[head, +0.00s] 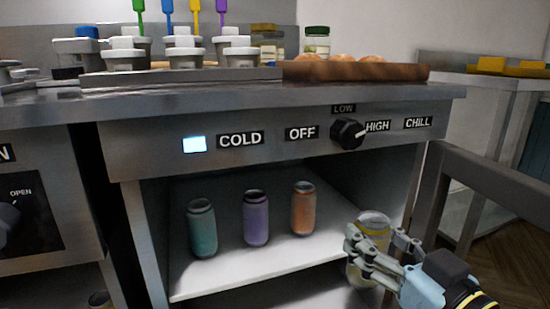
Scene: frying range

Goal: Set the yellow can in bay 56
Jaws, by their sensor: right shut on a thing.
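The yellow can (373,222) looks pale yellow and is upright at the front right of the open lower shelf. My right gripper (376,249) is shut on it, coming in from the lower right, and its fingers hide the middle of the can. I cannot tell whether the can's base touches a surface. I see no label reading 56. My left gripper is not in view.
On the shelf (215,280) stand a teal can (202,228), a purple can (256,218) and an orange can (303,208). Above is a panel with a black knob (347,134). The counter holds tubs and a brown tray (400,72). A grey frame (480,180) stands at right.

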